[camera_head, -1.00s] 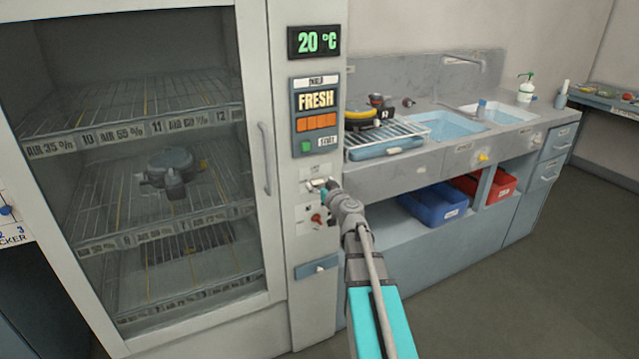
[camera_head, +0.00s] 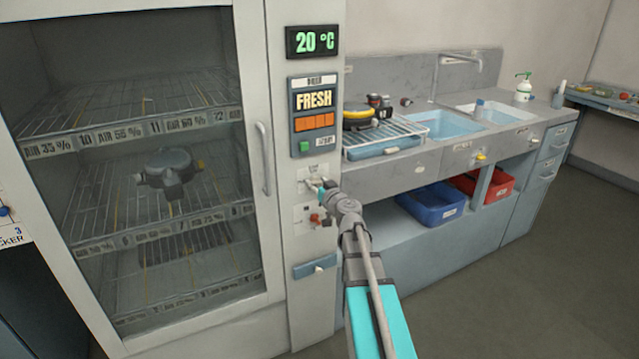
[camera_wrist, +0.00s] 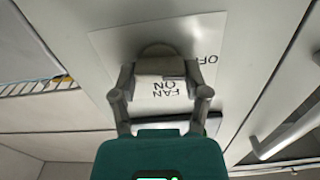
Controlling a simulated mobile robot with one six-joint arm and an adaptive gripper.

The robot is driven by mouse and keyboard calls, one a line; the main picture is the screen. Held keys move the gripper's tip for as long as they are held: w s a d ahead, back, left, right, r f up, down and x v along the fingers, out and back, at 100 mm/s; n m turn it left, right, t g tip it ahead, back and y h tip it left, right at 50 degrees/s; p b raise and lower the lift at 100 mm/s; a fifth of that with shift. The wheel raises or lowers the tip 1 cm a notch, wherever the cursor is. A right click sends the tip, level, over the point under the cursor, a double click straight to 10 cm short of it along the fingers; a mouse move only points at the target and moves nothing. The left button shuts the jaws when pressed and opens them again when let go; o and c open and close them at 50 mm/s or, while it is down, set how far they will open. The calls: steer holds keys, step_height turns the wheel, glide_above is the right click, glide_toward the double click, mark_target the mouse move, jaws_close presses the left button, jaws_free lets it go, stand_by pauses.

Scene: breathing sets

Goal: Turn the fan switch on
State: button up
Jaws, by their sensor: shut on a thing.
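The fan switch plate (camera_head: 312,175) is on the cabinet's narrow control panel, below the FRESH display. In the wrist view the white plate (camera_wrist: 112,48) reads FAN ON and OFF, with the lettering upside down. My gripper (camera_head: 320,186) is at the plate. In the wrist view its two fingers (camera_wrist: 162,72) are closed in on the grey switch lever (camera_wrist: 156,50), in front of the plate. The fingers hide part of the lever, so I cannot tell its exact position.
A red knob (camera_head: 318,219) sits just below the fan plate. The glass cabinet door (camera_head: 90,190) with its handle (camera_head: 264,160) is to the left. A counter with a dish rack (camera_head: 385,140) and a sink (camera_head: 437,124) stands to the right. The floor at the right is clear.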

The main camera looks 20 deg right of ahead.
steer(key=m, duration=0.3)
steer(key=shift+d+m, duration=0.15)
steer(key=shift+m, duration=0.25)
steer(key=m, duration=0.4)
steer(key=shift+f+m, duration=0.1)
steer(key=shift+m, duration=0.2)
steer(key=m, duration=0.4)
steer(key=shift+d+f+m, duration=0.1)
steer(key=shift+m, duration=2.1)
steer(key=o, duration=1.2)
steer(key=shift+f, duration=0.1)
steer(key=shift+c, duration=0.2)
steer(key=shift+s, duration=0.1)
